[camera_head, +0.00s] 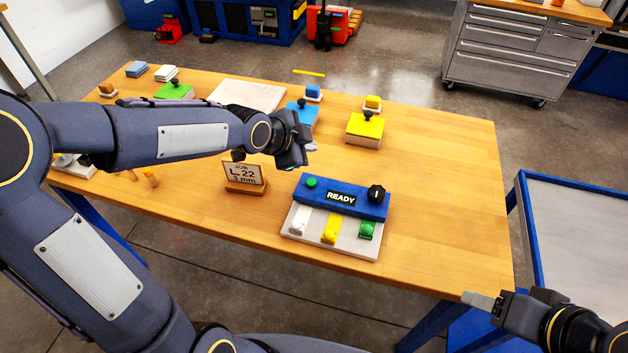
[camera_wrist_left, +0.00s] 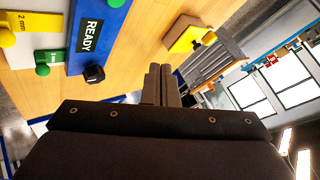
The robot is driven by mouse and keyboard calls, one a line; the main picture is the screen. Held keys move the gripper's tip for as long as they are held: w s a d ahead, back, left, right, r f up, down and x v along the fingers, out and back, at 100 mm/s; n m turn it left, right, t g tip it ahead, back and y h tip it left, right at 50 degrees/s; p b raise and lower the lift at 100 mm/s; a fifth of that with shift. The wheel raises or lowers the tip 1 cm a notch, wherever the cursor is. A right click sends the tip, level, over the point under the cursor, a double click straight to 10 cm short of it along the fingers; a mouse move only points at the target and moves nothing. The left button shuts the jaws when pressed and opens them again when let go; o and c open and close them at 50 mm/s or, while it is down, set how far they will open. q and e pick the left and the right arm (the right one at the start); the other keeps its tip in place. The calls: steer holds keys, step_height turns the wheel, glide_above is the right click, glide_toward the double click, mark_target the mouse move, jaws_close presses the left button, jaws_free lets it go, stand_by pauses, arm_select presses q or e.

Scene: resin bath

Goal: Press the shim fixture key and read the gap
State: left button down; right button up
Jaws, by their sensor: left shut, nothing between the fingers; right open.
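The fixture is a blue console (camera_head: 352,207) with a READY display (camera_head: 341,198), a green button (camera_head: 312,182) and a black knob (camera_head: 376,193). Its pale base plate (camera_head: 308,243) carries a white key (camera_head: 300,220), a yellow key (camera_head: 331,230) and a green key (camera_head: 367,231). In the left wrist view the yellow key's plate reads 2 mm. A job card (camera_head: 244,174) reads JOB L 22, 3 mm. My left gripper (camera_head: 304,160) is shut and empty, above the table behind the console; it also shows in the left wrist view (camera_wrist_left: 160,84). My right gripper (camera_head: 480,300) is open, off the table's front right corner.
A yellow block with a black knob (camera_head: 365,128), a blue block (camera_head: 303,112) and a green block (camera_head: 174,91) stand at the back. A pale sheet (camera_head: 248,94) lies between. The table's right side (camera_head: 450,190) is clear. A blue-edged cart (camera_head: 575,230) stands right.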

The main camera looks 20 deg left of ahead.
mark_target(308, 185)
arm_select(q)
steer(key=shift+f, duration=0.1)
step_height(308, 185, down, 9)
steer(key=b, duration=0.7)
steer(key=shift+b, duration=0.35)
stand_by(1.5)
steer(key=shift+f, duration=0.2)
steer(key=shift+f+b, duration=0.55)
steer(key=shift+b, duration=0.25)
stand_by(0.4)
stand_by(0.4)
steer(key=shift+r+p, duration=0.8)
steer(key=shift+r, duration=0.15)
